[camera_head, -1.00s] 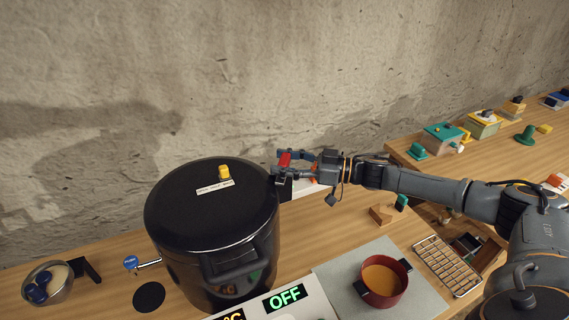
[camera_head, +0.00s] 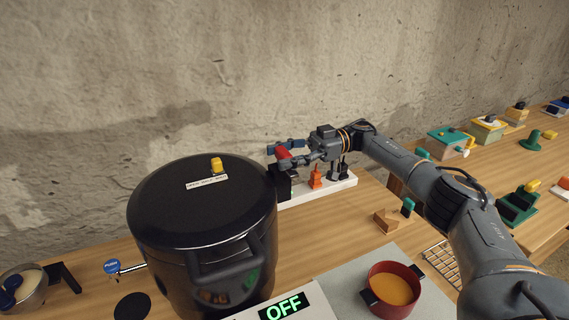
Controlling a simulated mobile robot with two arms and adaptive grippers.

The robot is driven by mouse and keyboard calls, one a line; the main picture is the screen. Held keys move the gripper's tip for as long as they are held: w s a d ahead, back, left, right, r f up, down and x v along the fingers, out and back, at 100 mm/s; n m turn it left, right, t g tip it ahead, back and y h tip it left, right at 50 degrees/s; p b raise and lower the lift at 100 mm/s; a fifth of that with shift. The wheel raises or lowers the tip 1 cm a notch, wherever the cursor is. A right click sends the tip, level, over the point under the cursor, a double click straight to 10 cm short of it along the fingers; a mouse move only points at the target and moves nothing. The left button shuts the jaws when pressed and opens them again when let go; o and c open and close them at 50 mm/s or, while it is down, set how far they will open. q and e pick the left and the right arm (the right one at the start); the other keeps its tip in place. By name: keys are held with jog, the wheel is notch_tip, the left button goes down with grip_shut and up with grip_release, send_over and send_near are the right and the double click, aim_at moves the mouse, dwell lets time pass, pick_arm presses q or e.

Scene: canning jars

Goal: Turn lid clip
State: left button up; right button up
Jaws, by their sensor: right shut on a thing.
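A big black lidded pot (camera_head: 200,235) stands on the wooden table, with a yellow knob (camera_head: 217,165) and a white label strip (camera_head: 206,183) on its lid. My right gripper (camera_head: 283,152) is at the pot's far right rim, shut on a small red piece (camera_head: 283,154) between its fingers. The red piece sits above a black block (camera_head: 281,184) beside the pot. I cannot tell whether this red piece is the lid clip. My left gripper is not in view.
A white rack with an orange piece (camera_head: 316,177) stands behind, under my right arm. A red pot of orange liquid (camera_head: 393,286) stands on a grey mat (camera_head: 340,280) at front right. A display reading OFF (camera_head: 283,306) is in front. A bowl (camera_head: 22,290) is at left.

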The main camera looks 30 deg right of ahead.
aim_at(283, 151)
jog(key=shift+r, duration=0.1)
dwell(0.3)
jog(key=o, duration=1.2)
jog(key=shift+a, duration=0.15)
notch_tip(283, 151, up, 10)
